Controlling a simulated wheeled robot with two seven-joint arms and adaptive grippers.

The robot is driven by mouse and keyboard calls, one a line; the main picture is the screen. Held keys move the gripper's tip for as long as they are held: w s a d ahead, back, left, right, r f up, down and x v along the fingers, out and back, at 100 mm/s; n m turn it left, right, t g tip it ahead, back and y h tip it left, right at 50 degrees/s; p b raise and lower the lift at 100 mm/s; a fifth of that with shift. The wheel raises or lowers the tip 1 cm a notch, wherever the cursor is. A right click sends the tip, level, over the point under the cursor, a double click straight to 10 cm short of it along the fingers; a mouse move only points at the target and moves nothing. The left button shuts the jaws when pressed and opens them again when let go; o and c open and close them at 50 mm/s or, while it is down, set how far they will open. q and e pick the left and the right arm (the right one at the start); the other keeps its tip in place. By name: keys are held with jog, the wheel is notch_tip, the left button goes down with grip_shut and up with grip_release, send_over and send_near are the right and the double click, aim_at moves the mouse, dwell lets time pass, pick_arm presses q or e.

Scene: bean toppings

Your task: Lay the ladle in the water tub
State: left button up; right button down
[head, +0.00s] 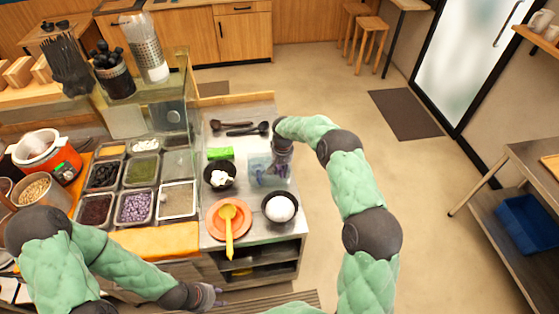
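A yellow ladle (230,226) rests with its bowl on an orange plate (215,221), its handle pointing to the front. Two dark ladles or spoons (247,129) lie at the back of the steel counter. A clear tub (258,174), which looks like the water tub, stands right of the middle of the counter. My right gripper (276,172) points down at the tub; its fingers are blurred against it, and I cannot tell whether they are inside or above. My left gripper (214,296) is low at the front, below the counter's front edge, away from the ladle; its fingers are too small to judge.
A black bowl with white pieces (220,177), a black bowl with a white ball (280,208) and a green block (219,153) crowd the counter. Topping pans (135,207) fill the left, with a glass shelf (150,85) behind.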

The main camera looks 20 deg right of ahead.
jog(key=shift+f, duration=0.4)
jog(key=c, duration=0.8)
grip_release()
notch_tip(320, 180, up, 12)
jog(key=shift+d, duration=0.1)
